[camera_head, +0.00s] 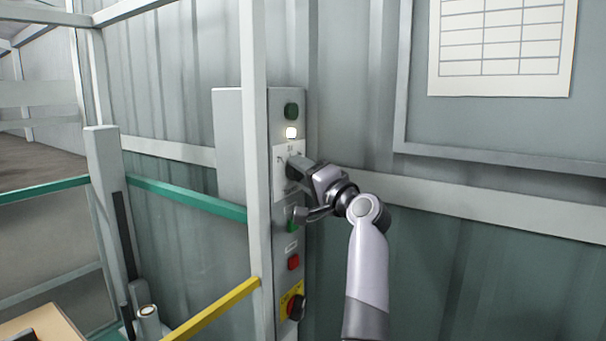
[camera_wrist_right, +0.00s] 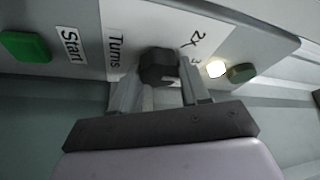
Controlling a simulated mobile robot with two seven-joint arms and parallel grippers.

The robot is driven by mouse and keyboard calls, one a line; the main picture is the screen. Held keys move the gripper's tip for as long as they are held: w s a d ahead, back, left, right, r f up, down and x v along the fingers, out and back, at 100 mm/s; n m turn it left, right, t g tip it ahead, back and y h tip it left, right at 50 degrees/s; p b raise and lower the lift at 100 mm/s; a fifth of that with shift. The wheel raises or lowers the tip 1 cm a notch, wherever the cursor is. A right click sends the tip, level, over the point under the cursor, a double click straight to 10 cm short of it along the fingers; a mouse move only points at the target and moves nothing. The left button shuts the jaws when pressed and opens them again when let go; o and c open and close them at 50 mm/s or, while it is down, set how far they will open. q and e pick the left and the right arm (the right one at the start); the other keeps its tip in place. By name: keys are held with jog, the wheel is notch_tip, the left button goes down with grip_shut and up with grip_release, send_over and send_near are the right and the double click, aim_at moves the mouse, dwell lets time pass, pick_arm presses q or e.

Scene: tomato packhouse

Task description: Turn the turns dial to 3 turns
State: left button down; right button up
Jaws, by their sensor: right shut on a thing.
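The turns dial (camera_wrist_right: 158,66) is a dark faceted knob on a pale plate marked "Turns", with the figures 2 and 3 printed beside it in the right wrist view. My right gripper (camera_wrist_right: 160,92) is shut on the dial, one finger on each side. In the head view my right gripper (camera_head: 299,167) reaches the plate from the right and largely hides the dial. A small light mark shows on the dial, but I cannot tell which figure it points to. My left gripper is not in view.
The control box (camera_head: 283,101) carries a dark green button (camera_head: 291,110), a lit white lamp (camera_head: 291,132), a green Start button (camera_wrist_right: 25,46), a red button (camera_head: 293,262) and a red-and-black switch (camera_head: 296,307). A pale post (camera_head: 256,200) stands close on its left. A yellow rail (camera_head: 215,309) runs below.

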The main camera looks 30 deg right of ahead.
jog(key=o, duration=1.1)
jog(key=shift+c, duration=0.2)
jog(key=shift+s+f, duration=0.1)
jog(key=shift+s, duration=0.05)
jog(key=s+f+b, duration=0.1)
jog(key=s, duration=0.5)
jog(key=shift+s+d+b, duration=0.15)
jog(key=shift+s+b, duration=0.2)
jog(key=shift+s, duration=0.05)
